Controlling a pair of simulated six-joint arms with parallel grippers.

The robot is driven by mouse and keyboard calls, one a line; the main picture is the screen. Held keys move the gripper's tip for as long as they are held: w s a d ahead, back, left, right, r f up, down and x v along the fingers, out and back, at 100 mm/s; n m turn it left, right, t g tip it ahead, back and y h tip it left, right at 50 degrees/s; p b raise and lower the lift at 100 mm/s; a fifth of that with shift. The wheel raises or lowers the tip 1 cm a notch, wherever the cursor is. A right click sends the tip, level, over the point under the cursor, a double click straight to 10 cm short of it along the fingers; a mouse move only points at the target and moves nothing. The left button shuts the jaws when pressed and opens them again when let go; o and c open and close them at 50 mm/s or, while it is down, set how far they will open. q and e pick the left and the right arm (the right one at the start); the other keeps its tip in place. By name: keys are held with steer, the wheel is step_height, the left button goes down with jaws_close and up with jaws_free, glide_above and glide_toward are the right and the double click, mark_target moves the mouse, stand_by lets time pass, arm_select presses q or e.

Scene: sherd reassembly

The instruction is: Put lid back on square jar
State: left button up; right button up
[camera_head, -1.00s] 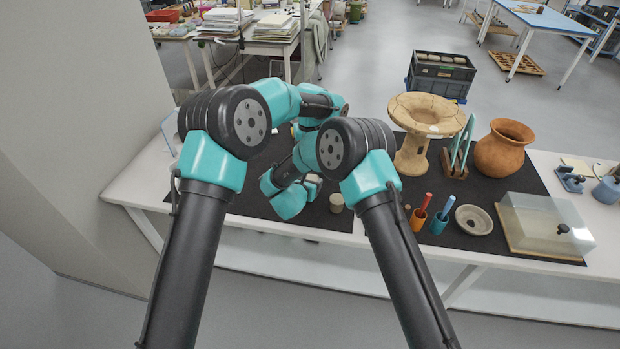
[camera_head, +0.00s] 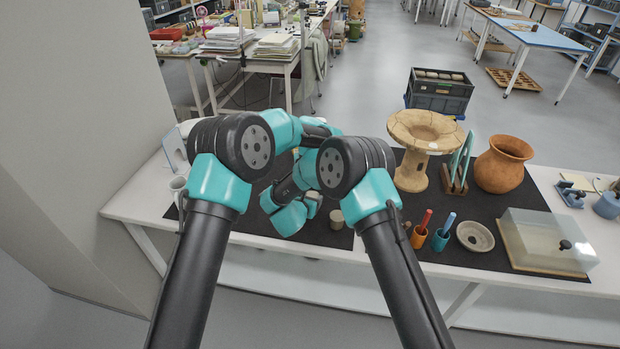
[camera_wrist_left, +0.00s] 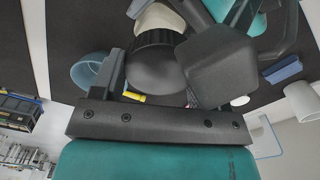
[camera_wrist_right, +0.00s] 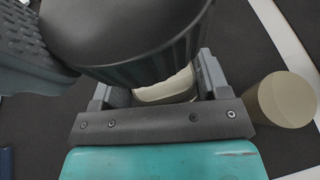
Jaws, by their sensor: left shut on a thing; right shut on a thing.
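In the head view, my right gripper (camera_head: 313,204) is low over the dark mat, mostly behind my own arm links. My left gripper (camera_wrist_left: 150,76) shows in the left wrist view. The left gripper is hidden in the head view.
A small beige cylinder (camera_head: 336,219) stands close to the right gripper.

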arm_select(q)
steer(key=shift+f, duration=0.95)
